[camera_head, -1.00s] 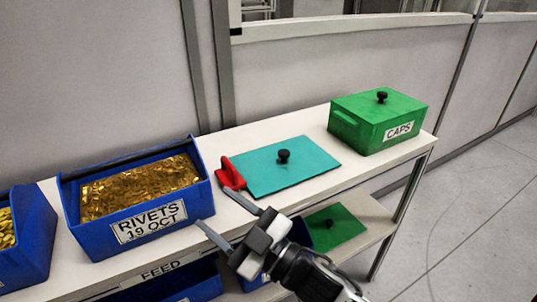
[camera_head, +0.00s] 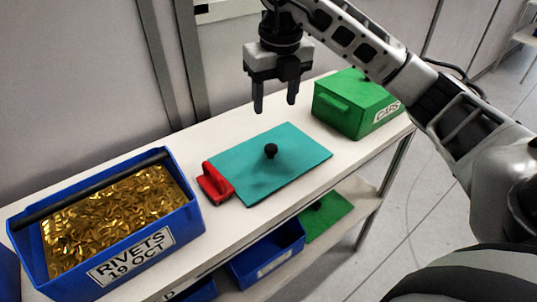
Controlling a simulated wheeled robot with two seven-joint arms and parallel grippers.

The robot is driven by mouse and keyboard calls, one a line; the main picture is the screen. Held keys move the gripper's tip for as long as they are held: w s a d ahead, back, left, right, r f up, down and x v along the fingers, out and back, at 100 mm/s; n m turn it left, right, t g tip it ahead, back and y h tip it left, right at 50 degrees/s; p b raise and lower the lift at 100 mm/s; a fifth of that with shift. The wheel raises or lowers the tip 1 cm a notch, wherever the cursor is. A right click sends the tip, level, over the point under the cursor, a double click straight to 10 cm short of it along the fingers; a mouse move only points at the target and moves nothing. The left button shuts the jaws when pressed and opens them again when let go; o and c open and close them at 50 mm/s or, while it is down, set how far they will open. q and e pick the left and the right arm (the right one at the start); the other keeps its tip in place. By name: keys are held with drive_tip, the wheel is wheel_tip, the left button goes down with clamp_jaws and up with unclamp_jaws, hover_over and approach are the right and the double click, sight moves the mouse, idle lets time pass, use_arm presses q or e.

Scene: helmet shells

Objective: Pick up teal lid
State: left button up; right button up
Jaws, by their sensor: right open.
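The teal lid (camera_head: 290,165) lies flat on the upper shelf, with a round black knob (camera_head: 271,150) standing near its middle. My right gripper (camera_head: 275,106) hangs above the lid's far edge, fingers pointing down. It is open and empty, with a gap between its two fingers, and is apart from the knob. The right arm comes in from the right edge of the picture. My left gripper does not show.
A red-handled item (camera_head: 215,184) touches or nearly touches the lid's left side. A blue bin of gold rivets (camera_head: 150,250) stands left. A green CAPS box (camera_head: 345,115) stands right. The lower shelf holds a blue bin (camera_head: 265,265) and a green lid (camera_head: 325,222).

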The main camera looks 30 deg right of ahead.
sight(271, 147)
drive_tip(key=f, duration=0.4)
drive_tip(key=w+f+p, duration=0.1)
drive_tip(key=f, duration=0.8)
drive_tip(key=shift+w+d+f, duration=0.2)
drive_tip(key=shift+w+f, duration=0.15)
drive_tip(key=shift+f, duration=0.05)
drive_tip(key=c, duration=1.1)
